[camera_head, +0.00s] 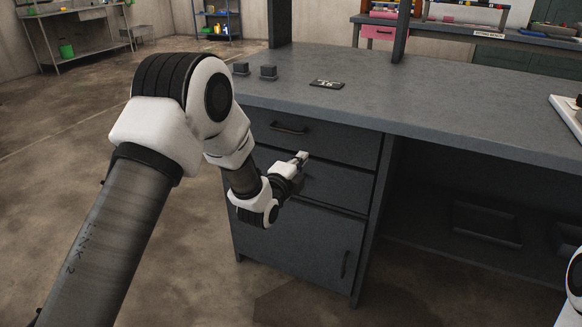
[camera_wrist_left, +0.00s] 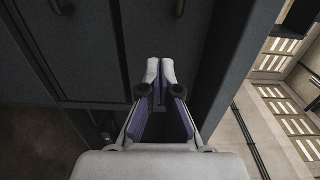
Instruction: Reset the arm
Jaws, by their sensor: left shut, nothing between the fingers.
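My left arm comes in from the left in the head view, bent at the elbow. My left gripper (camera_head: 301,158) is in front of the drawers of a grey workbench (camera_head: 440,115), below the level of its top. In the left wrist view the two fingertips of the left gripper (camera_wrist_left: 161,68) are together, with nothing between them. Beyond them is the dark front of the bench. I cannot tell the exact gap between gripper and drawer fronts. A small white part of my right arm shows at the right edge of the head view; its gripper is out of view.
The bench has a top drawer handle (camera_head: 289,128) and a lower door handle (camera_head: 344,264). A metal table (camera_head: 85,15) stands far left. The floor left of the bench is clear.

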